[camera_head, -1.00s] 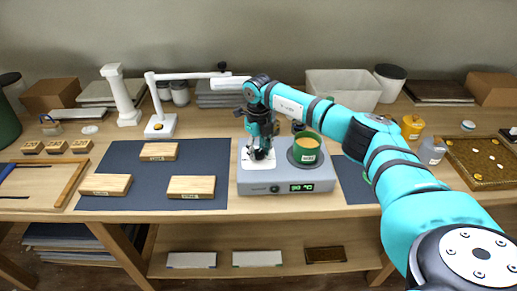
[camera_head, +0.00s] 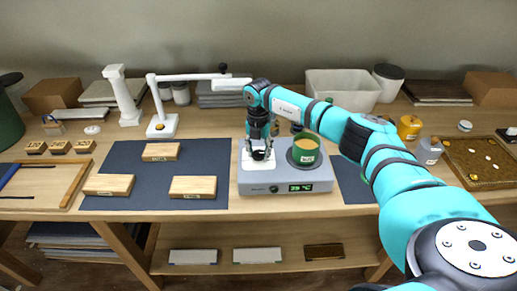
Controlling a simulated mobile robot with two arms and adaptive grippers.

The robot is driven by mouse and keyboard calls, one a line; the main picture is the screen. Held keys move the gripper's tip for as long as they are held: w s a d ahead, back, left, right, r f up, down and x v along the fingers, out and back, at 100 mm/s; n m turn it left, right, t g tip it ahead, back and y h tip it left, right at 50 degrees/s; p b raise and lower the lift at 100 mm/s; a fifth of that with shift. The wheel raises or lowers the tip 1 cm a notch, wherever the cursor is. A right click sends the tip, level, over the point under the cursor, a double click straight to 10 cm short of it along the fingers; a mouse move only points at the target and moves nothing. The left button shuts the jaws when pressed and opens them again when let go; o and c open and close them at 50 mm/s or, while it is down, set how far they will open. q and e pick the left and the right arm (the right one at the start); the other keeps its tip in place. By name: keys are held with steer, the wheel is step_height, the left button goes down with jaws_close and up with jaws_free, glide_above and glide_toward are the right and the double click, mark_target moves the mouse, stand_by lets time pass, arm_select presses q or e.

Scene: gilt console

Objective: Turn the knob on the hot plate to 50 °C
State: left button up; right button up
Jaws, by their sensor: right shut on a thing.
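The hot plate (camera_head: 290,177) is a grey box on the table with a green lit display (camera_head: 301,188) on its front. The display seems to read about 39 °C, but the digits are small. A green pot (camera_head: 305,150) stands on the round plate at its right. My right gripper (camera_head: 259,154) points down over the white left part of the hot plate's top. It is shut on a dark knob, mostly hidden by the fingers. My left gripper is not in view.
A dark mat (camera_head: 215,162) with several wooden blocks (camera_head: 193,187) lies left of the hot plate. A white lamp (camera_head: 161,126) stands behind the mat. A yellow jar (camera_head: 409,127) and a grey jar (camera_head: 429,151) stand right of my right arm.

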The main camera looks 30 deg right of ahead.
mark_target(259, 153)
steer(key=shift+r+m+p, duration=0.15)
steer(key=shift+m+p, duration=0.3)
steer(key=shift+m, duration=1.05)
steer(key=shift+w, duration=0.1)
steer(key=o, duration=1.1)
steer(key=shift+o, duration=0.2)
step_height(259, 153, up, 12)
